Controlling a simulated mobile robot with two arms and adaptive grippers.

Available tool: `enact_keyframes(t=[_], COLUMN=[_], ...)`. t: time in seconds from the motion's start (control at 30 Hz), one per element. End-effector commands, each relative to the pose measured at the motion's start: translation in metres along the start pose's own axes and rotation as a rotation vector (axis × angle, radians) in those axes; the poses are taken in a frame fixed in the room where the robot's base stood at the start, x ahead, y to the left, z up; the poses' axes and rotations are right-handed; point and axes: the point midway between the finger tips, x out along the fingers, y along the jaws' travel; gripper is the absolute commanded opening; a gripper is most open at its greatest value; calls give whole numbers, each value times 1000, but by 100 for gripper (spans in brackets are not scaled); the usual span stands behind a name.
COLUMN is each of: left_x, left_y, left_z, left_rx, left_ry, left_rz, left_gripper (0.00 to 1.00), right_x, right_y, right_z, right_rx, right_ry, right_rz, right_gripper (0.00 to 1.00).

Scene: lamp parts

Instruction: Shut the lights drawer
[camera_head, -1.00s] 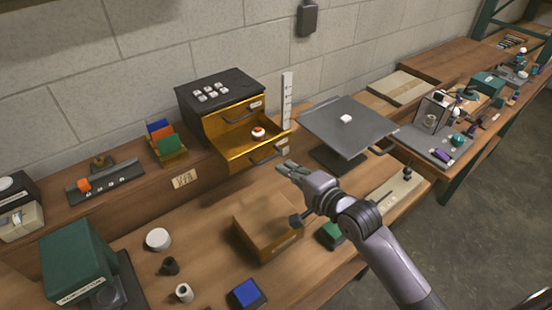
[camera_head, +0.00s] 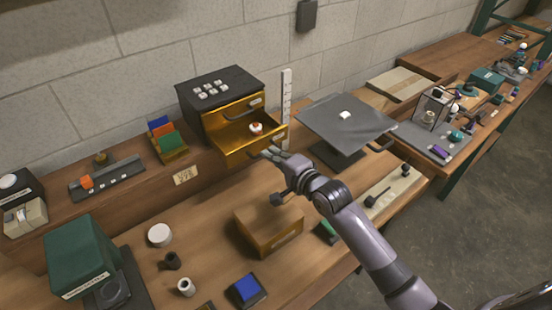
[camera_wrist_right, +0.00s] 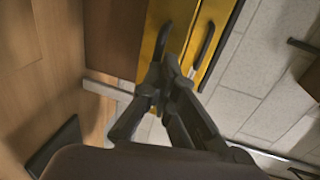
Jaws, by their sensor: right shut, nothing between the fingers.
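A small cabinet (camera_head: 222,84) with a black top and yellow drawers stands against the wall. Its upper drawer (camera_head: 228,111) looks shut. Its lower drawer (camera_head: 236,143) stands partly open, with a small white and red-orange thing (camera_head: 256,128) inside. I cannot read the drawer labels. My right gripper (camera_head: 272,154) is shut and empty, right at the front of the lower drawer. In the right wrist view its fingertips (camera_wrist_right: 170,70) are against or just before a yellow drawer front (camera_wrist_right: 152,40), near a black handle (camera_wrist_right: 163,38). My left gripper is not in view.
A grey tilted plate on a stand (camera_head: 345,125) is just right of the cabinet, with a white upright strip (camera_head: 286,95) between them. A brown box (camera_head: 268,228) sits below my right gripper. Cards in a holder (camera_head: 168,142) stand left of the cabinet.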

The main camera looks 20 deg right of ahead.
Motion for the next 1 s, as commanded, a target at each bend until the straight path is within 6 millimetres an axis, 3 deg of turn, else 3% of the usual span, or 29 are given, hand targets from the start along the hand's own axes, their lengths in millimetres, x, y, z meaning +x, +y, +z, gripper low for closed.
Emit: enact_keyframes(t=[0.3,0.43,0.6,1.0], left_x=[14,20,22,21], left_y=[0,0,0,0], left_z=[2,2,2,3], left_rx=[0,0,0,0], left_ry=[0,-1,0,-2], left_rz=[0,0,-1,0], left_gripper=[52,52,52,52], right_x=[80,103,115,115], right_y=[-17,-22,-26,-30], right_z=[2,2,4,4], right_rx=[3,3,1,0], right_ry=[-1,-1,-2,-2], right_rz=[-5,-3,-2,-7], right_gripper=[0,0,0,0])
